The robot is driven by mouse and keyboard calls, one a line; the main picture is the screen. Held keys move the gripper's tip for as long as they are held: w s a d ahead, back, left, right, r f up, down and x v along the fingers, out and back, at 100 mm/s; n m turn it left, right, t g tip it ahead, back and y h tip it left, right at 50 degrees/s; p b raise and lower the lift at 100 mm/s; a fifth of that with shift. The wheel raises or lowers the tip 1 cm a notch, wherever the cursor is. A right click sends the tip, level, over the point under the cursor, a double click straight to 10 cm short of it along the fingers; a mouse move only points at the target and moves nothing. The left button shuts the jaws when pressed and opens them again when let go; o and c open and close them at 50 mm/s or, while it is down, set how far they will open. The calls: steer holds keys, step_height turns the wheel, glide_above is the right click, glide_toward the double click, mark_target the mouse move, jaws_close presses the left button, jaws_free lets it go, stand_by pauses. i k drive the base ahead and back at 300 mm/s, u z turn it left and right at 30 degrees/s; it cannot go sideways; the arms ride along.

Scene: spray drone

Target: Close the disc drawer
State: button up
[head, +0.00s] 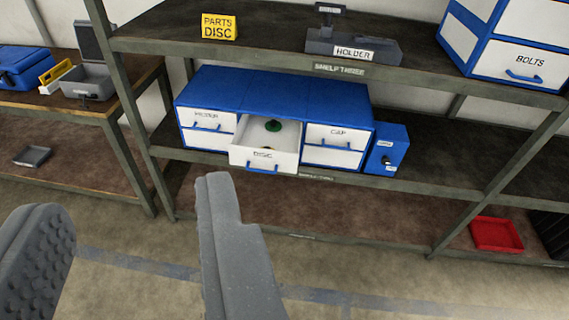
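The disc drawer (264,155) is white with a blue handle and a "DISC" label. It is pulled out of the blue-topped cabinet (272,92) on the middle shelf. A dark green round object (273,126) shows inside it. My gripper (128,215) is in the foreground with its two grey fingers wide apart and nothing between them. It is in front of the shelf, below and left of the drawer in the picture, and does not appear to touch it.
A small blue box (387,149) stands right of the cabinet. A drawer unit labelled bolts (518,70) and a holder (353,45) stand on the upper shelf. A red tray (496,234) lies at lower right. Shelf posts (128,100) flank the cabinet. The floor in front is clear.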

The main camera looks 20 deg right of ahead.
mark_target(251, 134)
steer(key=z, duration=0.35)
steer(key=i, duration=1)
steer(key=u, duration=0.3)
steer(key=k, duration=0.95)
steer(key=z, duration=0.2)
steer(key=i, duration=1)
steer(key=u, duration=0.05)
